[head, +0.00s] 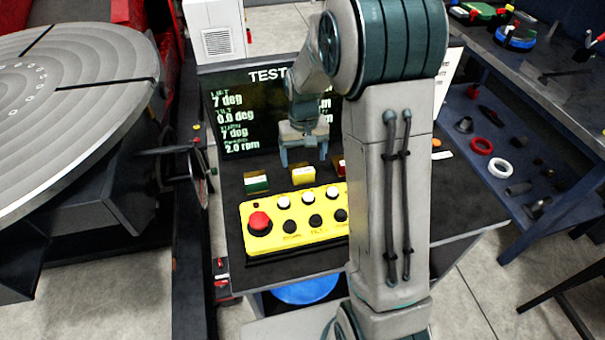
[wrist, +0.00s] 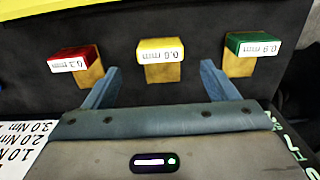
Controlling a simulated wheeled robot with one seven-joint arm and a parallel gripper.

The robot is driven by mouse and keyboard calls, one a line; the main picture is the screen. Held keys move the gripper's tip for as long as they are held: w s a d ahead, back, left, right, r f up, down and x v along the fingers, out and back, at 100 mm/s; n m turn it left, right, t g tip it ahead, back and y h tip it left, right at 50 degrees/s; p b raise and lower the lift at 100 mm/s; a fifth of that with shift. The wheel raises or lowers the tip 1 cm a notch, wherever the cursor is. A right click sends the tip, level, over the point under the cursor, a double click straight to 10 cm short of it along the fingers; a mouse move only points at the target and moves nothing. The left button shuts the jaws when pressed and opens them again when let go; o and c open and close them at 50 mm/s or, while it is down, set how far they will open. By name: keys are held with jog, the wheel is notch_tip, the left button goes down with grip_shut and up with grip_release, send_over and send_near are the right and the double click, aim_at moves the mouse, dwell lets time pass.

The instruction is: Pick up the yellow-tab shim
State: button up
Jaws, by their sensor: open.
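The yellow-tab shim (head: 303,175) lies on the dark bench top behind the yellow control box. In the wrist view the yellow-tab shim (wrist: 162,57) shows a label that appears upside down, and it lies between and beyond my fingertips. My gripper (head: 303,160) is open and empty, pointing down just above and behind this shim. In the wrist view my gripper (wrist: 160,72) has one blue finger on each side of the yellow-tab shim, with no visible contact.
A red-tab shim (wrist: 75,62) and a green-tab shim (wrist: 252,52) lie on either side, close to the fingers. The yellow control box (head: 290,222) with a red button stands in front. A screen (head: 240,115) stands behind. A round metal table (head: 70,90) is at left.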

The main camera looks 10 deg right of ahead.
aim_at(304, 171)
jog(key=shift+s+f+p, duration=0.1)
jog(key=shift+f+p, duration=0.5)
jog(key=shift+f, duration=2)
jog(key=c, duration=1.1)
